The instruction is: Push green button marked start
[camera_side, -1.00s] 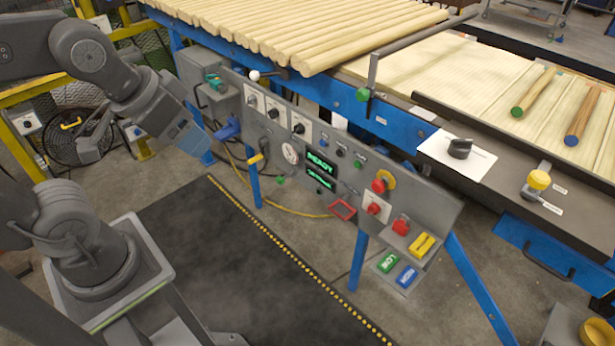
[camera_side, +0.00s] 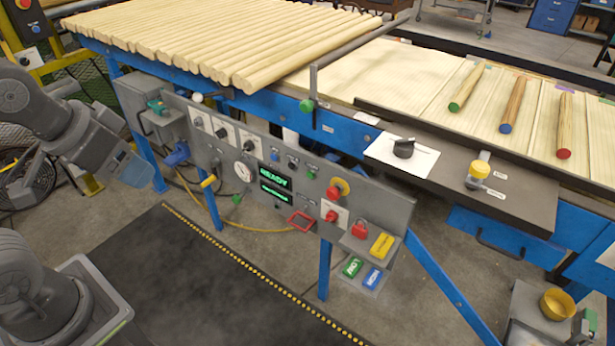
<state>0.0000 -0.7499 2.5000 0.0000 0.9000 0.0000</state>
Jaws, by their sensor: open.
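The grey control panel (camera_side: 340,195) hangs on the front of the blue-framed line. A small green button (camera_side: 311,175) sits on it, right of a black knob and a blue button; its marking is too small to read. The panel display (camera_side: 275,183) reads READY in green. My gripper (camera_side: 120,165) is at the left, pointing down and open, with nothing seen in it. It is well left of the panel and apart from the button.
A red mushroom knob (camera_side: 333,193) on a yellow collar, a red padlock (camera_side: 359,229) and a yellow block (camera_side: 381,245) crowd the panel's right end. A gauge (camera_side: 243,172) sits further left. Wooden rods (camera_side: 240,50) lie above. The dark mat (camera_side: 190,280) is clear.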

